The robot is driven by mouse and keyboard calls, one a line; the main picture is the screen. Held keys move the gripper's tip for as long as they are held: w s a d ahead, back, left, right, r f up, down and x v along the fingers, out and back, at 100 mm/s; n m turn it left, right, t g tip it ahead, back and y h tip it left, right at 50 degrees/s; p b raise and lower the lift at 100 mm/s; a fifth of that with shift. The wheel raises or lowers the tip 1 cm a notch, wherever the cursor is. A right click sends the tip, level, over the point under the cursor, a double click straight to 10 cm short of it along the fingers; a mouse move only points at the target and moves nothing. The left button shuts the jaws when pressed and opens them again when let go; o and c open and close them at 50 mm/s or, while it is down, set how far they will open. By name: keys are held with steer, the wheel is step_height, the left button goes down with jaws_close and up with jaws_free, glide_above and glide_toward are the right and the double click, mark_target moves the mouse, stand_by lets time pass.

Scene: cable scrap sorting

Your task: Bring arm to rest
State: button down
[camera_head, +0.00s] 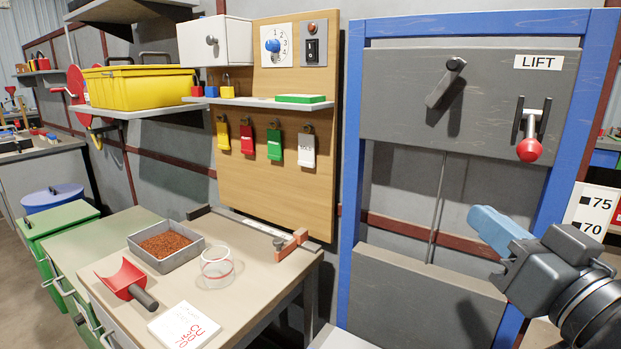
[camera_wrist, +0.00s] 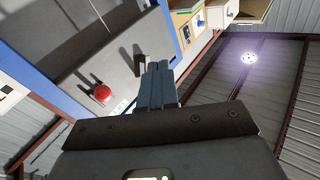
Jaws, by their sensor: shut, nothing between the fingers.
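My gripper (camera_head: 497,229) is in the head view at the lower right, in front of the blue-framed lift panel. Its blue fingers point up and to the left and are shut together with nothing between them. In the wrist view the closed fingers (camera_wrist: 158,84) point up, and the lift's red knob (camera_wrist: 102,93) shows to their left. My gripper looks apart from the panel, the lever and the bench. Part of the lift's lower right side is hidden behind my arm.
The lift panel (camera_head: 400,120) carries a grey crank (camera_head: 446,82) and a red-knobbed lever (camera_head: 530,149). The bench (camera_head: 250,300) at left holds a tray of copper granules (camera_head: 167,244), a red scoop (camera_head: 124,280), a clear ring-shaped cup (camera_head: 217,267) and a card (camera_head: 184,325).

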steer(key=s+a+f+m+g+h+p, duration=0.15)
steer(key=s+f+m+h, duration=0.3)
steer(key=s+f, duration=1.25)
steer(key=s+d+f+n+g+p, duration=0.1)
steer(key=s+n, duration=0.3)
steer(key=s, duration=1.5)
steer(key=shift+s+d+f+g+p, duration=0.35)
steer(key=shift+d+f+g, duration=0.2)
steer(key=shift+g, duration=0.3)
